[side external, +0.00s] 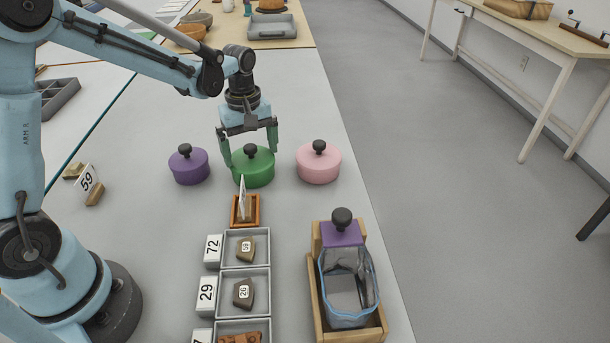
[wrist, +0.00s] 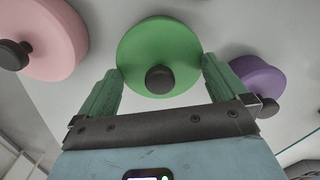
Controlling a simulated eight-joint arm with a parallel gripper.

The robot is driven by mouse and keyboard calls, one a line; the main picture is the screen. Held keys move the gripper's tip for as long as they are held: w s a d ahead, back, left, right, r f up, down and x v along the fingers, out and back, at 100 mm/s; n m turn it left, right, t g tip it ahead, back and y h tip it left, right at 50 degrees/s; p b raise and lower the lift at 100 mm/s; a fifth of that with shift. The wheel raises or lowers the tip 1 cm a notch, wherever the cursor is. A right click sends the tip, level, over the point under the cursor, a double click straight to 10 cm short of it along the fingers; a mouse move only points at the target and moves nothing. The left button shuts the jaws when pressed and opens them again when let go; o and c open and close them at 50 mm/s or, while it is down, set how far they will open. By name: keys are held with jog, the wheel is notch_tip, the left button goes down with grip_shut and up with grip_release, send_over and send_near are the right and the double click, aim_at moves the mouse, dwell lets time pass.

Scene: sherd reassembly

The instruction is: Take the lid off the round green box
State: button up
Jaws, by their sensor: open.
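The round green box (side external: 253,168) stands on the grey table between two other round boxes, with its lid on and a dark knob (side external: 250,150) on top. In the wrist view the green lid (wrist: 158,45) fills the upper middle, with its dark knob (wrist: 160,79) between the fingers. My gripper (side external: 250,152) points down over the green box. Its green fingers are open, one on each side of the lid. In the wrist view, my gripper (wrist: 162,80) shows nothing held. I cannot tell whether the fingers touch the lid's rim.
A purple round box (side external: 189,167) stands to the left and a pink round box (side external: 318,164) to the right, both close by. In front are a wooden card holder (side external: 245,222), grey trays with sherds (side external: 245,263) and a wooden rack (side external: 319,300) holding a clear blue-rimmed container (side external: 348,318).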

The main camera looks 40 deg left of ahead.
jog(key=c, duration=1.1)
jog(key=shift+o, duration=0.2)
